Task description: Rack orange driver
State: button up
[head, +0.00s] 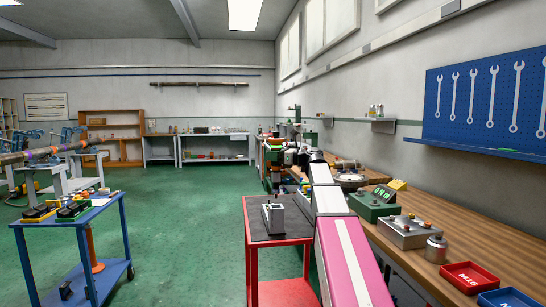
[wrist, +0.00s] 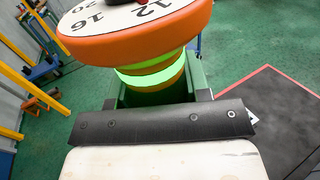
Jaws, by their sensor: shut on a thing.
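The orange driver (wrist: 137,38) fills the top of the wrist view. It has an orange rim, a white dial face with black numbers including 20, 16 and 12, and bright green bands on its neck. My gripper (wrist: 153,92) is shut on it, with green finger parts around the neck below the orange rim. The driver's lower end is hidden behind the dark bar of my gripper.
A red cart (head: 282,242) with a dark top carries a grey box (head: 273,217). A workbench (head: 440,262) on the right holds a green box (head: 373,205), a grey box, a metal cylinder and bins. A blue cart (head: 80,218) stands left. Green floor between the carts is clear.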

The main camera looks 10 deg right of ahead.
aim_at(273, 176)
jog(key=shift+f, duration=4.6)
dwell(3.4)
